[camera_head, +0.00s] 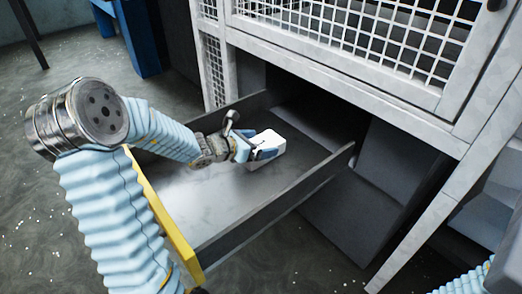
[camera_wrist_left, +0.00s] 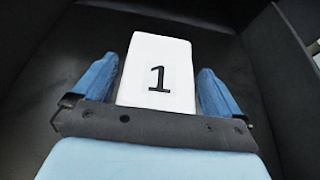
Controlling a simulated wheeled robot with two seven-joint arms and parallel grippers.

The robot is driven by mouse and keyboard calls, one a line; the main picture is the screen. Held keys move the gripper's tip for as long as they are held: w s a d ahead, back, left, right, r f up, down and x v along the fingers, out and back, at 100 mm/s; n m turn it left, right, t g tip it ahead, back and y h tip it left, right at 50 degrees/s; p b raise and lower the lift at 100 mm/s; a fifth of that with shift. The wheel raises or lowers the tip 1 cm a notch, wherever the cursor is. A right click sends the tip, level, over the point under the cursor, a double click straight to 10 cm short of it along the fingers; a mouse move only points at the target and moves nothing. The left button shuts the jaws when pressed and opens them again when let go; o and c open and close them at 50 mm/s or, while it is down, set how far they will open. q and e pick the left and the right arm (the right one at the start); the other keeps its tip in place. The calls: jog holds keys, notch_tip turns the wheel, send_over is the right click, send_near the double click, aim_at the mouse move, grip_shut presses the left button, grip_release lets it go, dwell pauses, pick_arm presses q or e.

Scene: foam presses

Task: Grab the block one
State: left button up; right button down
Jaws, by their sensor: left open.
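Block one is a white block (camera_head: 268,146) lying in the metal drawer (camera_head: 190,208), near its back. In the left wrist view the white block (camera_wrist_left: 157,75) shows a black numeral 1 on its top face. My left gripper (camera_head: 262,150) is down in the drawer at the block. In the left wrist view the fingers of my left gripper (camera_wrist_left: 157,88) are open, one on each side of the block, with a small gap at each side. The block's lower end is hidden behind the gripper body. My right gripper is not in view.
The drawer has low side walls and a yellow front edge (camera_head: 166,222). A white frame with mesh panels (camera_head: 350,35) stands above and behind it. A dark grey panel (camera_head: 375,195) stands to the right. The rest of the drawer floor looks bare.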

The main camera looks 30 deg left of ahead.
pick_arm(q)
jog(key=c, duration=0.8)
